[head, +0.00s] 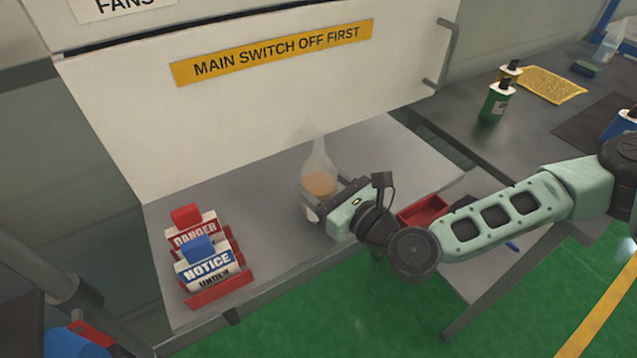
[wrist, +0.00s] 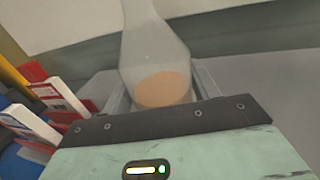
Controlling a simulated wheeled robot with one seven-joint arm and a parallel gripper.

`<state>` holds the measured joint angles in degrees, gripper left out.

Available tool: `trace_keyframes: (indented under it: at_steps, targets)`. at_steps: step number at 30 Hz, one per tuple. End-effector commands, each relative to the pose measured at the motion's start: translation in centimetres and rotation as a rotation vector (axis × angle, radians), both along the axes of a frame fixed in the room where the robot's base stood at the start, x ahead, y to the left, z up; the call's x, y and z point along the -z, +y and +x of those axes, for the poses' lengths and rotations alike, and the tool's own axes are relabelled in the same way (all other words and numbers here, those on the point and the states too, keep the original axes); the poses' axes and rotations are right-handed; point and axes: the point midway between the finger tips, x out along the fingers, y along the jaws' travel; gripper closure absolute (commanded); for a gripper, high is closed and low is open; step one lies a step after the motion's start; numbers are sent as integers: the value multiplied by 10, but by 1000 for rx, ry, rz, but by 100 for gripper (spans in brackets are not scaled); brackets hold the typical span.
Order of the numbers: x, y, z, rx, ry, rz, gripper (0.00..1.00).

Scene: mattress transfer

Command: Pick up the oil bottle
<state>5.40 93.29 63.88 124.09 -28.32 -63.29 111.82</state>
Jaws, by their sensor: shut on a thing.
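The oil bottle (head: 318,168) is clear, with a narrow neck and orange-brown liquid low inside. It is upright on or just above the grey shelf (head: 270,257), in front of the white panel; I cannot tell whether its base touches the shelf. My gripper (head: 320,190) reaches in from the right and is shut on the bottle's lower body. In the wrist view the bottle (wrist: 155,60) stands between my two fingers (wrist: 165,88), with its top cut off by the frame edge. Its base is hidden behind the gripper's body.
A red holder with danger and notice tags (head: 205,262) stands left on the shelf. A red tray (head: 422,210) lies behind my arm. A dark table at right holds a green bottle (head: 495,102) and a yellow sponge-like mat (head: 553,85). The white panel (head: 250,110) bounds the shelf behind.

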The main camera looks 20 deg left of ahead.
Motion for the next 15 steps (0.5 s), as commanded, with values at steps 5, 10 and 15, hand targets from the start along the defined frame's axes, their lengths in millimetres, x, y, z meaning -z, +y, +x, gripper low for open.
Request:
trace_keyframes:
  at_steps: [5, 10, 15]
  targets:
    - [-16, -2, -1, 0, -3, 4, 75]
    - [-45, -2, -1, -1, -5, 4, 75]
    - [-66, -9, -8, -3, 0, 1, 75]
